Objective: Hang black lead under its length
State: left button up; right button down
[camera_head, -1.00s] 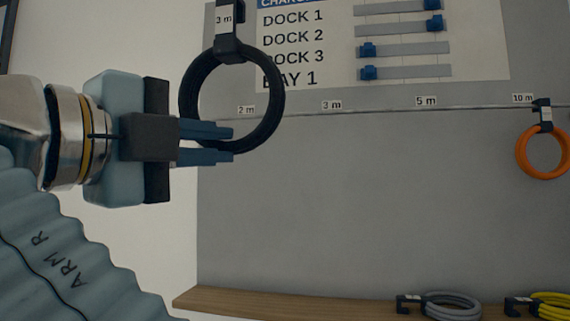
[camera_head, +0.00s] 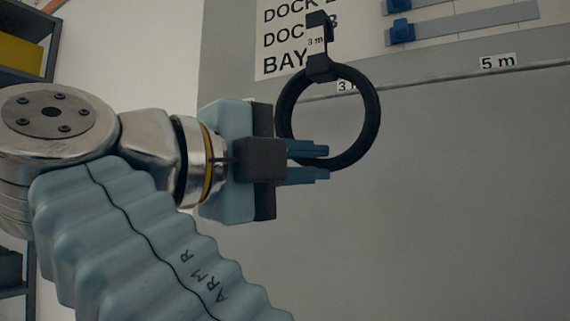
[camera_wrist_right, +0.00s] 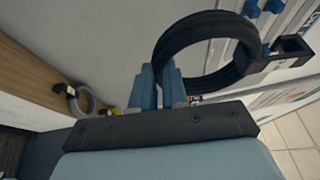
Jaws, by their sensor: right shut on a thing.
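The black lead (camera_head: 374,120) is a coiled ring with a black hook clip on top, and a tag on the clip reads 3 m. My right gripper (camera_head: 318,162) is shut on the lower left of the ring and holds it up in front of the grey board. In the right wrist view the black lead (camera_wrist_right: 190,37) stands between the blue fingers (camera_wrist_right: 160,88), with its clip to the right. The label behind the ring (camera_head: 346,86) is partly covered and starts with 3. My left gripper is not in view.
The grey board (camera_head: 450,220) is bare below the rail. A chart with blue sliders (camera_head: 402,31) is above the rail. Shelving with a yellow item (camera_head: 20,52) stands at the far left. The right wrist view shows a grey coiled lead (camera_wrist_right: 80,100) by a wooden ledge (camera_wrist_right: 35,80).

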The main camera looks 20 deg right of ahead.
jog(key=shift+w+d+r+p, duration=0.15)
jog(key=shift+w+d+p, duration=0.85)
jog(key=shift+w+d, duration=0.75)
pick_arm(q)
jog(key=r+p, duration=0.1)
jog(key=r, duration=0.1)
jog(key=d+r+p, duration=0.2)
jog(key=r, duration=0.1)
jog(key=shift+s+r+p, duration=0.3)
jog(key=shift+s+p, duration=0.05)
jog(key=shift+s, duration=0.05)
pick_arm(e)
jog(key=w+d+f, duration=0.2)
jog(key=w+d, duration=0.3)
jog(key=d, duration=0.2)
jog(key=shift+w+f, duration=0.2)
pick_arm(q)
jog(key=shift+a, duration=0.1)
pick_arm(e)
jog(key=c, duration=1.1)
grip_release()
jog(key=shift+a, duration=0.1)
